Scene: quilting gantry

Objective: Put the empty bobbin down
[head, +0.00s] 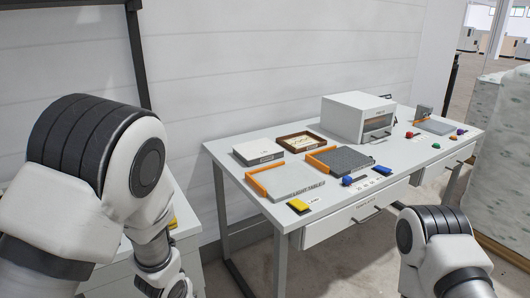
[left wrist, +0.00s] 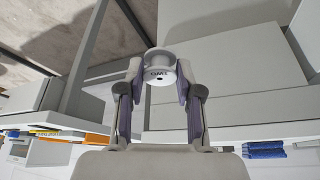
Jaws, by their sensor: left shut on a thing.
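The bobbin (left wrist: 161,58) is white, with a wide flange and small dark lettering on it, and I see no thread on it. It shows in the left wrist view at the upper middle. My left gripper (left wrist: 158,76) is shut on it, one finger on each side. In the head view the left gripper and the bobbin cannot be made out; only my left arm shows. My right arm shows at the lower right of the head view, but its gripper is out of view.
A grey work table (head: 230,165) carries a light table with an orange edge (head: 291,181), a dark grey board (head: 342,158), a brown tray (head: 300,141), a white box-like machine (head: 357,116) and a yellow block (head: 298,206). Small coloured items stand along its front. A white wall is behind.

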